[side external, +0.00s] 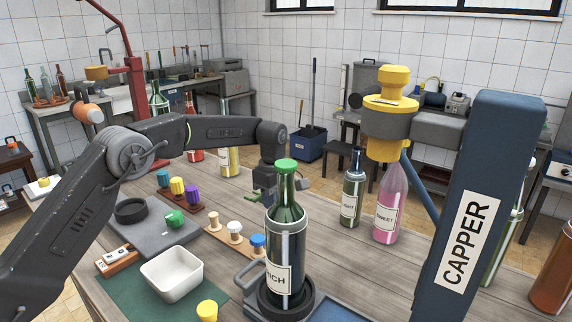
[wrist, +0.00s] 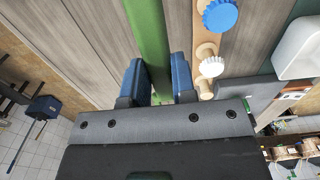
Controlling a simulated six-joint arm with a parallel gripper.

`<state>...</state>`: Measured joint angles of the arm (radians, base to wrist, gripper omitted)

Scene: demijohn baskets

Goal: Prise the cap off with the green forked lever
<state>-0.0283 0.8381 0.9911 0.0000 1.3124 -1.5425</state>
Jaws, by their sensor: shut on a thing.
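A dark green bottle (side external: 287,245) with a bright green cap (side external: 286,166) stands upright in a dark holder (side external: 262,300) at the table's front. The cap sits on its mouth. My gripper (side external: 264,192) is just behind and left of the bottle's neck, below cap height, partly hidden by the bottle. In the wrist view my gripper's blue fingers (wrist: 157,80) are shut on the green lever (wrist: 150,35), which runs up out of the picture. Its forked end is not visible there. A small green part of the lever (side external: 263,213) shows beside the bottle; I cannot tell whether it touches the cap.
The blue capper column (side external: 480,200) with its yellow head (side external: 388,100) stands right of the bottle. A pink bottle (side external: 388,205) and a dark bottle (side external: 352,190) stand behind.

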